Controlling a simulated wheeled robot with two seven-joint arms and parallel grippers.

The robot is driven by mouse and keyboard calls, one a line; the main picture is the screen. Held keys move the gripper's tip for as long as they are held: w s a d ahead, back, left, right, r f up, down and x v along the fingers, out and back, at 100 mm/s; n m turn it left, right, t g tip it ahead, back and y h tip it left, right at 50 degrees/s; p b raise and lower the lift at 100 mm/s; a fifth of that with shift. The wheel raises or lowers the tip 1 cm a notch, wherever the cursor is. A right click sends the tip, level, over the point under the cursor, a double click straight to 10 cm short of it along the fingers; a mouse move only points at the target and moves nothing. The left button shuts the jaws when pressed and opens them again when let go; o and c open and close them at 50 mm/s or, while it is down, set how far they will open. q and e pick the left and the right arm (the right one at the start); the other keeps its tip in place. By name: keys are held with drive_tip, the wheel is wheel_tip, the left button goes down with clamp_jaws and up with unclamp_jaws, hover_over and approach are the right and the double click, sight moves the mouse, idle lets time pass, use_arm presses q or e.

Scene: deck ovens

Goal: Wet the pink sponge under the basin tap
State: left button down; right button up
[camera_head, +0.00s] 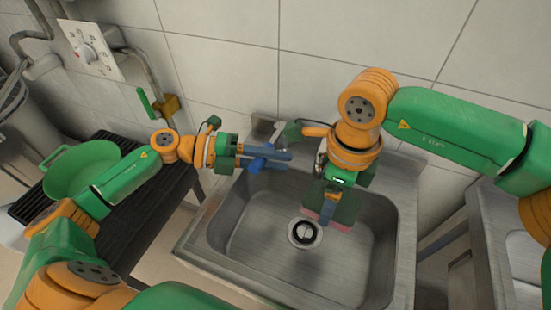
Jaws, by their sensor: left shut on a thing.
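My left gripper (278,156) is shut on a blue piece (257,164), which looks like the tap's handle, at the back edge of the basin. The tap (291,133) is mostly hidden behind my two grippers. My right gripper (327,212) points down into the basin (250,235). The pink sponge (341,228) shows at its fingertips, with a dark green upper part, above and right of the drain. One finger lies across the sponge; the other is hidden. I cannot make out any running water.
A green pan (80,168) stands on a dark slatted rack (150,215) to the left. A dial panel (90,50) and a pipe with a green-handled valve (160,105) are on the tiled wall. Another steel unit (490,245) stands at the right. The basin's left half is clear.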

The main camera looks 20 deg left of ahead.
idle(0.8)
use_arm(q)
drive_tip(key=shift+s+a+m+g+h, duration=0.2)
drive_tip(key=shift+a+m+g+h, duration=0.1)
drive_tip(key=shift+a+m+g, duration=0.85)
drive_tip(key=shift+d, duration=0.25)
drive_tip(key=c, duration=0.7)
unclamp_jaws()
drive_tip(key=v, duration=1.2)
drive_tip(key=shift+w, duration=0.1)
